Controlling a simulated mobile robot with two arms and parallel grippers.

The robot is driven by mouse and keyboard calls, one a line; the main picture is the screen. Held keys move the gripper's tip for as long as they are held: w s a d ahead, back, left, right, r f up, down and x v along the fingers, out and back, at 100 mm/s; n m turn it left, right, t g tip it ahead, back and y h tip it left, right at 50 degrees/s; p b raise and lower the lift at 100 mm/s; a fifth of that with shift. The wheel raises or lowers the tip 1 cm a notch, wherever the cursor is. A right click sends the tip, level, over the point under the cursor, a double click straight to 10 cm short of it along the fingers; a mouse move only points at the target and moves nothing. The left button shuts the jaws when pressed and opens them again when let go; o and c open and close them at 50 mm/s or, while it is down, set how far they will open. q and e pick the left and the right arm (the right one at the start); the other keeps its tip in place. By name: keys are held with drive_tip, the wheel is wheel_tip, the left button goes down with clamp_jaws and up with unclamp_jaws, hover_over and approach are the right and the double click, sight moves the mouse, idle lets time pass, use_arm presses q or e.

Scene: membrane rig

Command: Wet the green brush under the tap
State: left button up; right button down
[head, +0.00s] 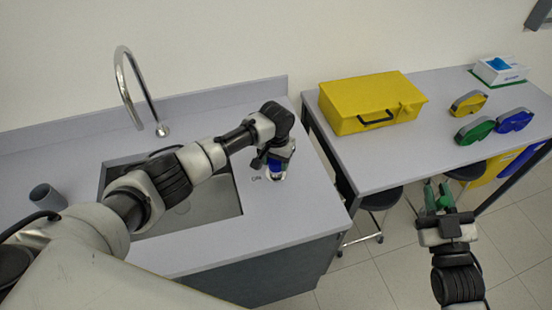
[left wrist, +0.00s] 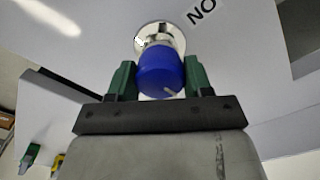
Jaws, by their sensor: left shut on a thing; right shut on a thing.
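The chrome tap (head: 121,75) arches up behind the grey sink (head: 213,200); I see no water stream from it. A blue knob (head: 277,163) on a round metal base stands on the counter right of the sink, next to an "ON" label. My left gripper (head: 268,158) is shut on this knob; in the left wrist view the blue knob (left wrist: 161,72) sits between the green fingers. The green brush (head: 437,196) is in my right gripper (head: 442,212), shut on it, over the floor in front of the right table. Part of the brush is hidden by the gripper.
A yellow toolbox (head: 372,103) stands on the right table with yellow (head: 468,103), green (head: 474,131) and blue (head: 514,120) cases and a white box (head: 499,70). Stools (head: 381,199) stand below it. My left arm crosses over the sink.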

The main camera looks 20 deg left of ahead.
use_arm(q)
drive_tip(key=shift+m, duration=0.6)
drive_tip(key=o, duration=0.9)
wheel_tip(320, 180, up, 12)
drive_tip(key=b, duration=0.2)
drive_tip(key=shift+b, duration=0.3)
drive_tip(key=shift+f, duration=0.1)
